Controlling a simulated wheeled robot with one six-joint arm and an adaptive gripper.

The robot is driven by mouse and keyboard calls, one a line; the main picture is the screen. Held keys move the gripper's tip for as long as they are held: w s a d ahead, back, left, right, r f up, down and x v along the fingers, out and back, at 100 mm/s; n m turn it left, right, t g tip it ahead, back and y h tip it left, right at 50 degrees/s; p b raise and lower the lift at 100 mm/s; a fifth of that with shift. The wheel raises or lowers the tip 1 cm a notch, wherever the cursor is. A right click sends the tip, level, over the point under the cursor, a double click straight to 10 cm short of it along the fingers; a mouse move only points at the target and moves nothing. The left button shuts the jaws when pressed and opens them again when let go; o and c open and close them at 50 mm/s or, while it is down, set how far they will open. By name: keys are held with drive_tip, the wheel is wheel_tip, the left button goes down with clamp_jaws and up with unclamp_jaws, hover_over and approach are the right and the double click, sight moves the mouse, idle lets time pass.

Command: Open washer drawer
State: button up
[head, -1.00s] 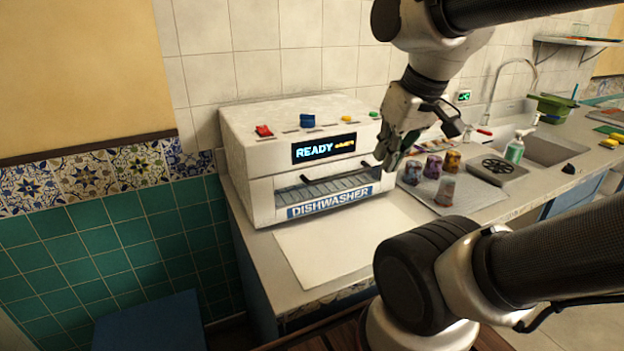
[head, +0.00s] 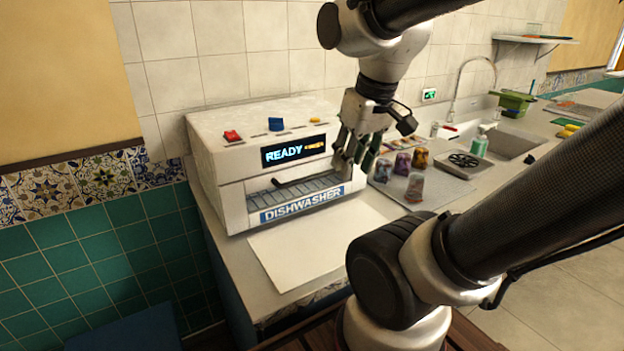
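The white dishwasher (head: 225,180) stands on the counter against the tiled wall. Its lit panel (head: 293,150) reads READY. The drawer front (head: 301,203), a blue strip marked DISHWASHER, sits at the bottom of the front opening, with a slatted rack and a dark bar visible above it. My gripper (head: 355,163) is at the right end of the dishwasher's front, fingers pointing down, and covers part of that side. No object shows between its fingers. I cannot tell whether it touches the dishwasher or how far its fingers are apart.
Several patterned cups (head: 402,165) stand on a tray right of the dishwasher. A soap bottle (head: 480,143) and the sink (head: 512,143) lie farther right. A white mat (head: 310,250) in front of the dishwasher is clear. Red, blue and yellow buttons sit on its top.

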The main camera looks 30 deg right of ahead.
drive_tip(key=w+f+n+g, duration=0.25)
drive_tip(key=w+n, duration=0.25)
drive_tip(key=w, duration=0.3)
drive_tip(key=n+t, duration=0.2)
drive_tip(key=n, duration=1.1)
approach(314, 175)
drive_tip(key=f, duration=0.1)
drive_tip(key=shift+g, duration=0.25)
drive_tip(key=f, duration=0.2)
drive_tip(key=w+f, duration=0.1)
drive_tip(key=f, duration=0.1)
drive_tip(key=w+f, duration=0.1)
drive_tip(key=f, duration=0.2)
clamp_jaws()
